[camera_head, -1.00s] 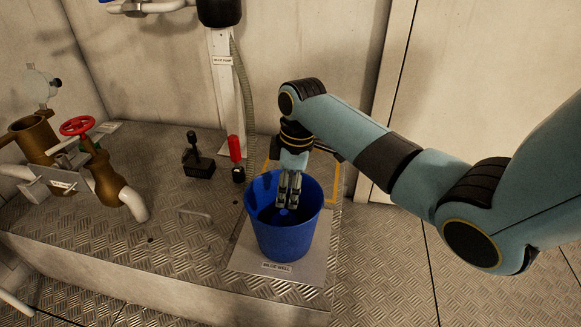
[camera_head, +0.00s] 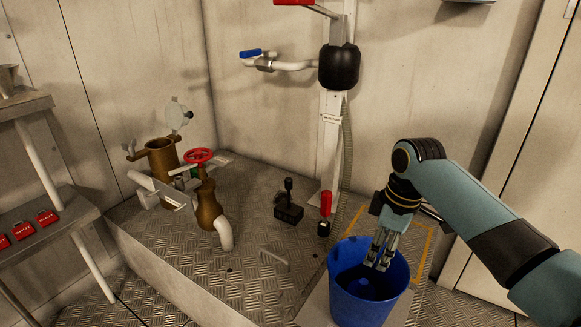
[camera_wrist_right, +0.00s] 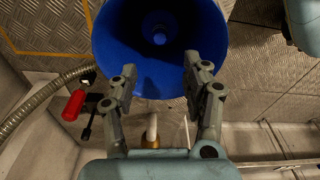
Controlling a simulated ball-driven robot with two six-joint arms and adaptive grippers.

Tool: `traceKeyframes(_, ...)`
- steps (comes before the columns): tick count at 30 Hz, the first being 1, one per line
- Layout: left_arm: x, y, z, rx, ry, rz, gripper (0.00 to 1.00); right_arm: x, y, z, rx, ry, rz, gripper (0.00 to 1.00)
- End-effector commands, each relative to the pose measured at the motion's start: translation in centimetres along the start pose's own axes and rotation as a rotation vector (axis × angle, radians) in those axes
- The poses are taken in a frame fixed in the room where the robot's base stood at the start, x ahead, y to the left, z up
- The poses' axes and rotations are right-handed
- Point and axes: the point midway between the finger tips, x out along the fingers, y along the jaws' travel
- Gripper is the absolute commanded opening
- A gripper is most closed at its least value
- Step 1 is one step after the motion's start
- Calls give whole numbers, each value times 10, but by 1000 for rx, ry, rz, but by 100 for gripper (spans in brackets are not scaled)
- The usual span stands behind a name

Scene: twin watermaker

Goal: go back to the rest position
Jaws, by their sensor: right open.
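My right gripper (camera_head: 382,252) is open, with its fingers pointing down over the mouth of the blue bucket (camera_head: 350,300). The fingers look empty. In the right wrist view the gripper (camera_wrist_right: 160,95) has its two fingers apart, with the inside of the blue bucket (camera_wrist_right: 135,45) beyond them. Whether the fingertips are below the rim is hard to tell. My left gripper is in neither view.
Behind the bucket stand a red-handled lever (camera_head: 326,204), a black lever (camera_head: 288,210) and a hose (camera_head: 347,150). A brass valve with a red handwheel (camera_head: 199,156) is left. A shelf with red tags (camera_head: 22,228) stands far left. A white post (camera_head: 331,160) carries a black pump.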

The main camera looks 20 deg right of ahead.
Motion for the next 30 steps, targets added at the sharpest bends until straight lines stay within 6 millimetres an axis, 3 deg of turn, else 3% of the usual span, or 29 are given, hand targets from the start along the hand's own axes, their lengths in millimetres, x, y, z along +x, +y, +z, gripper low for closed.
traceKeyframes(5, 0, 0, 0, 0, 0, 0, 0, 6, -22, 12, 45, -12, 10, 48)
traceKeyframes(9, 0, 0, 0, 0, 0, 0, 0, 9, -83, 46, 188, -31, 48, 48)
traceKeyframes(15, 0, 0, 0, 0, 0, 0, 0, -14, -156, 88, 410, -29, 109, 48)
traceKeyframes(21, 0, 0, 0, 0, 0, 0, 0, -42, -199, 114, 563, -18, 146, 48)
traceKeyframes(30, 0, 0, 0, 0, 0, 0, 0, -83, -239, 140, 739, 1, 188, 48)
